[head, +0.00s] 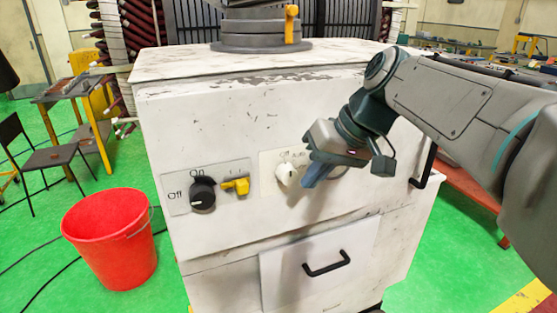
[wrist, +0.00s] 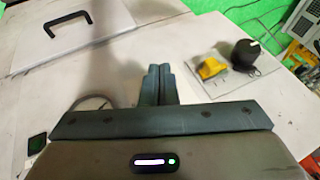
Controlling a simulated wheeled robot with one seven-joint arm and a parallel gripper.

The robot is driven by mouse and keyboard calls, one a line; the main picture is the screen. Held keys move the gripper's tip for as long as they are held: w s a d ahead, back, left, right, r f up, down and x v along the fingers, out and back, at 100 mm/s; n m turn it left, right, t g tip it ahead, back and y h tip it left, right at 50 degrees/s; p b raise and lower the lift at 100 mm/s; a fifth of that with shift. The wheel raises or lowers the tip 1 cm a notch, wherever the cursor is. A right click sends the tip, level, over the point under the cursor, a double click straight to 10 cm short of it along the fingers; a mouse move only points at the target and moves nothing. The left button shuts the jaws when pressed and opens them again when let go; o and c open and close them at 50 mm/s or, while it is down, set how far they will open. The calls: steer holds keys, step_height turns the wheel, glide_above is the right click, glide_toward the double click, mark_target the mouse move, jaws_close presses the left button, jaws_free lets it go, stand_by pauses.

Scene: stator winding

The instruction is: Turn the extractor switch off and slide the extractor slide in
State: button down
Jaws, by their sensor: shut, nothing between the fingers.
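My gripper (head: 310,182) is shut and empty in front of the white cabinet, its blue-grey fingers just right of a white knob (head: 287,174). In the wrist view its closed fingers (wrist: 158,85) point at the white cabinet face, and the white knob is not seen. A round part (head: 337,171) shows partly behind the gripper. A black knob (head: 202,194) marked Off and On and a yellow switch (head: 236,186) sit on a grey plate at left; both show in the wrist view, the knob (wrist: 246,51) and the switch (wrist: 212,67). No readable label names the extractor switch or slide.
The white cabinet (head: 220,120) has a drawer with a black handle (head: 327,263) below the controls. A red bucket (head: 112,240) stands on the green floor at left. A black side handle (head: 426,165) is at the cabinet's right edge.

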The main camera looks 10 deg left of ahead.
mark_target(237, 187)
steer(key=w+a+r+n+y, duration=0.1)
steer(key=a+r+n, duration=0.1)
steer(key=a+r, duration=0.2)
steer(key=shift+r+g+y, duration=0.3)
steer(key=shift+r, duration=0.4)
steer(key=p+x, duration=0.1)
steer(key=x, duration=0.9)
steer(key=shift+d, duration=0.1)
